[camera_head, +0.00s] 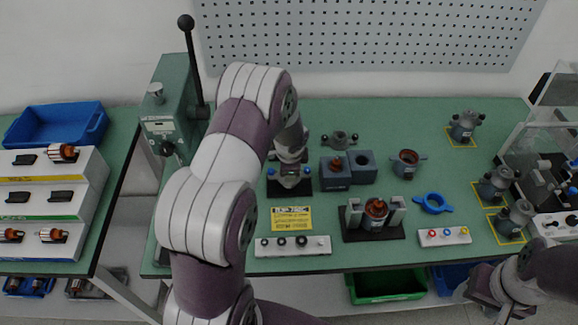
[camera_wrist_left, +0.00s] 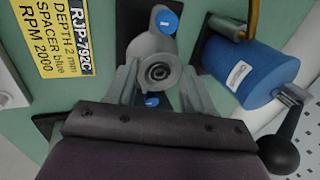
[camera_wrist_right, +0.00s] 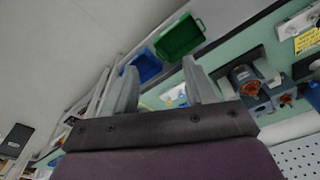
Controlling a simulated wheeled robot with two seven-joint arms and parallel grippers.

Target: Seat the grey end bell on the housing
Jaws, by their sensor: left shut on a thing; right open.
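In the head view my left gripper (camera_head: 289,158) is over a black stand (camera_head: 275,189) and shut on a grey end bell (camera_wrist_left: 158,68). In the left wrist view the end bell has a round central bore and lies between the fingers. Blue caps (camera_wrist_left: 166,20) show at two opposite sides of it. I cannot tell whether it touches the part below. Another grey two-lugged part (camera_head: 339,138) lies on the bench behind. A grey housing with copper windings (camera_head: 376,210) stands in a black cradle. My right gripper (camera_wrist_right: 160,80) is open and empty, off the bench's front edge.
A yellow label (camera_head: 291,217) and a white strip with knobs (camera_head: 293,246) lie in front of the stand. Grey blocks (camera_head: 350,168) stand close at its right. The green lever press (camera_head: 170,120) stands at left.

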